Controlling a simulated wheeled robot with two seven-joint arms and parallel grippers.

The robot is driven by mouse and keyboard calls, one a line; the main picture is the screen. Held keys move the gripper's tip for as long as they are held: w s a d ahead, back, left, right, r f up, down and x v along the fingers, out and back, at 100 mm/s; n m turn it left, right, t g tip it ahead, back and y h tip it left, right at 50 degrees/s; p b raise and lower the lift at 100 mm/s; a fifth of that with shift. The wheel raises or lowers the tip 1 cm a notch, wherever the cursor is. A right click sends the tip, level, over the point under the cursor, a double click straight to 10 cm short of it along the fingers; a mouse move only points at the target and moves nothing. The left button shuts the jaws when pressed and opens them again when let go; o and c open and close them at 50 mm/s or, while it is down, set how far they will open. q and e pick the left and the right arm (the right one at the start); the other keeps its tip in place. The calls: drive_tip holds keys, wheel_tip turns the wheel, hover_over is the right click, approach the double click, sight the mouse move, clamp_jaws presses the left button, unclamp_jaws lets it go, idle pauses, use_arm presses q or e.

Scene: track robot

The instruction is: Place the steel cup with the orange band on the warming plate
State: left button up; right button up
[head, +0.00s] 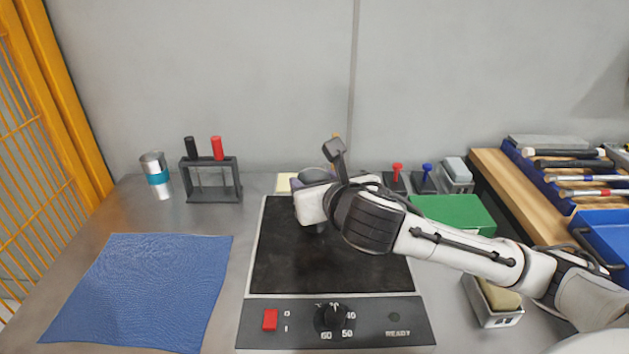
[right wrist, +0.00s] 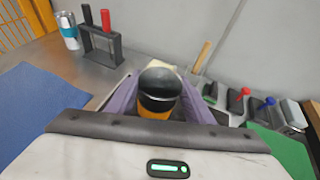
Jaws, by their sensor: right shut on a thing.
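The steel cup with the orange band (right wrist: 159,88) is upright between the purple-grey fingers of my right gripper (right wrist: 160,100), which is shut on it. Its dark open mouth faces up, and the orange band shows low on its side. In the head view the gripper (head: 312,186) hides most of the cup; only a grey part (head: 313,175) shows. The gripper is at the far part of the black warming plate (head: 285,255). The cup's bottom is hidden, so I cannot tell whether it touches the plate. My left gripper is not in view.
A steel cup with a teal band (head: 154,166) stands at the back left, beside a dark rack (head: 211,190) with black- and red-handled tools. A blue mat (head: 145,285) lies left. A green block (head: 455,212), stamps and a tool tray (head: 560,180) are right.

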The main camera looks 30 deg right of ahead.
drive_tip(key=o, duration=1.3)
drive_tip(key=shift+f, duration=0.1)
use_arm(q)
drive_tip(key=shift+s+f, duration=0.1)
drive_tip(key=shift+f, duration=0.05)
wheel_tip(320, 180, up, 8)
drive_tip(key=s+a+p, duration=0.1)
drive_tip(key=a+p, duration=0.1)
drive_tip(key=p, duration=0.9)
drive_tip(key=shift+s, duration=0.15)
use_arm(e)
drive_tip(key=v, duration=1.2)
drive_tip(key=shift+r, duration=0.25)
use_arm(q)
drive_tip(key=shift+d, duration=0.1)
